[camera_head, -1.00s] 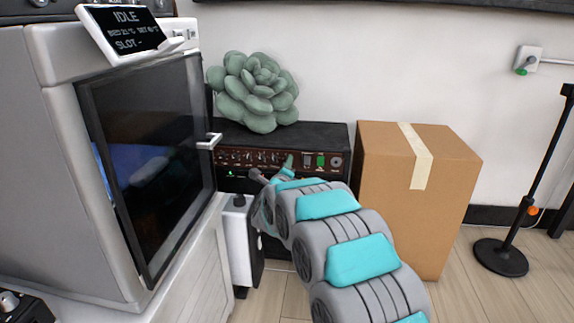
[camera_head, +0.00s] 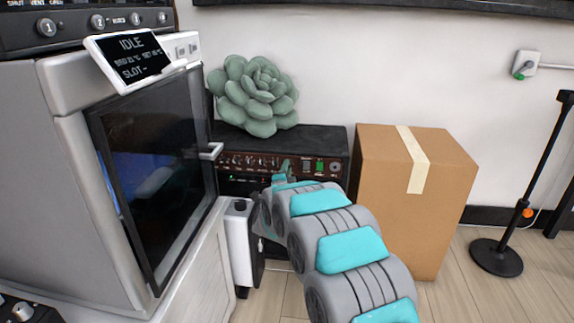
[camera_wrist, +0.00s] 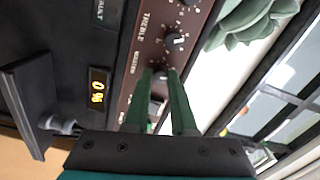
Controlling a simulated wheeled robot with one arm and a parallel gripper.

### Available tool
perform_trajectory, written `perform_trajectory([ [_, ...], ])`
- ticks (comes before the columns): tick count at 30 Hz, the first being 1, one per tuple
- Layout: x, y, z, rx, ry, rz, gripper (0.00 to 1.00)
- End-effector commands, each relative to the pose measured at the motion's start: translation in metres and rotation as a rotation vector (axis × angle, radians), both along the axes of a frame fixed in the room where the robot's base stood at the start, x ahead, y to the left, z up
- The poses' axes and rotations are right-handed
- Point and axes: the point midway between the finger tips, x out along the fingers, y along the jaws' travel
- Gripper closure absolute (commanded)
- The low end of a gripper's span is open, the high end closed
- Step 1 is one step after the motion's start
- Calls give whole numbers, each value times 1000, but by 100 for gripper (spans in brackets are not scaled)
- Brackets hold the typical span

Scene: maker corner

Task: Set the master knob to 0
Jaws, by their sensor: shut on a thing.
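The amplifier (camera_head: 325,140) stands low against the wall with a brown knob panel; in the head view my gripper (camera_head: 283,168) is at that panel. In the wrist view the master knob (camera_wrist: 160,76) is between the tips of my gripper's two green fingers (camera_wrist: 160,82), beside lettering that seems to read MASTER. My gripper is shut on this knob, and the fingers partly cover it. A small display (camera_wrist: 98,90) on the amplifier front reads 0 % in yellow. The treble knob (camera_wrist: 174,41) is just beyond the fingertips.
A succulent (camera_head: 256,95) sits on top of the amplifier. A cardboard box (camera_head: 385,190) stands close on its right. On the left, a machine with a glass door (camera_head: 155,170) and a handle (camera_head: 211,151) crowds the arm. A black stand (camera_head: 498,257) is far right.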

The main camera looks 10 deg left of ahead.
Motion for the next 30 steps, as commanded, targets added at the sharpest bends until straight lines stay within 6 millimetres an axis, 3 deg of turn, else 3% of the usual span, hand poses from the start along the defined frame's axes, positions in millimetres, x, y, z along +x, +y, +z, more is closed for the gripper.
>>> perform_trajectory([
  [30, -1, 2, 2, -966, 37, 5, 100],
])
